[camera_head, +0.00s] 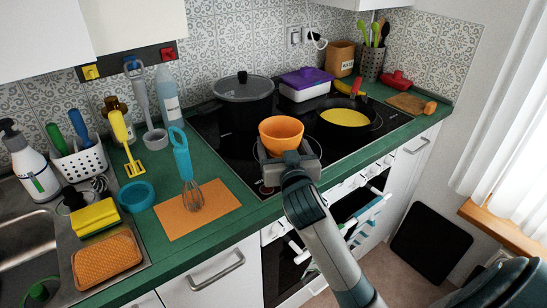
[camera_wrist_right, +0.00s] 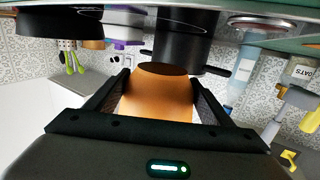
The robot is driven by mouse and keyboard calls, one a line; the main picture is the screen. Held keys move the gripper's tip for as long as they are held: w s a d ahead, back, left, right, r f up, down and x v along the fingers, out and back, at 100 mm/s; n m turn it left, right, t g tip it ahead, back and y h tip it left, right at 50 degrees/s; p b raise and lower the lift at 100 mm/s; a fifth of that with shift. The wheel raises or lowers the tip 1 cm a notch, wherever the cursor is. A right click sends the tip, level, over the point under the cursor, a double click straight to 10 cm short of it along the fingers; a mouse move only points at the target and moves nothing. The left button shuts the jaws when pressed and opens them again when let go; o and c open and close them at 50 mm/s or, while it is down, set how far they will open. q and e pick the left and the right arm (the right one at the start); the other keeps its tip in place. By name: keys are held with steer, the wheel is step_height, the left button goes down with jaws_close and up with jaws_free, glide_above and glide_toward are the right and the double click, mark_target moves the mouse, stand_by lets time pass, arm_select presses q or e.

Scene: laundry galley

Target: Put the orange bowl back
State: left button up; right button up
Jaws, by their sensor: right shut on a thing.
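The orange bowl (camera_head: 281,134) is upright over the front part of the black cooktop (camera_head: 222,137). My right gripper (camera_head: 287,157) is shut on it from the front side. In the right wrist view the bowl (camera_wrist_right: 160,97) fills the space between the two dark fingers of the gripper (camera_wrist_right: 161,88). I cannot tell whether the bowl's base touches the cooktop or hangs just above it. My left gripper is in neither view.
A lidded black pot (camera_head: 245,101) stands behind the bowl, and a pan with yellow contents (camera_head: 345,118) stands to its right. A white box with a purple lid (camera_head: 304,85) is at the back. A whisk (camera_head: 187,180) lies on an orange board (camera_head: 220,205) at left, beside a teal bowl (camera_head: 136,196).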

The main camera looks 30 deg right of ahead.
steer(key=shift+w+a+f, duration=0.3)
steer(key=shift+w+f, duration=0.05)
steer(key=shift+w, duration=0.2)
steer(key=shift+w+a+f, duration=0.3)
steer(key=shift+w+f, duration=0.05)
steer(key=shift+w, duration=0.15)
step_height(320, 180, down, 4)
steer(key=shift+r, duration=0.25)
steer(key=shift+f, duration=0.25)
steer(key=shift+f, duration=0.2)
steer(key=o, duration=1.5)
steer(key=shift+c, duration=0.2)
steer(key=shift+r, duration=0.2)
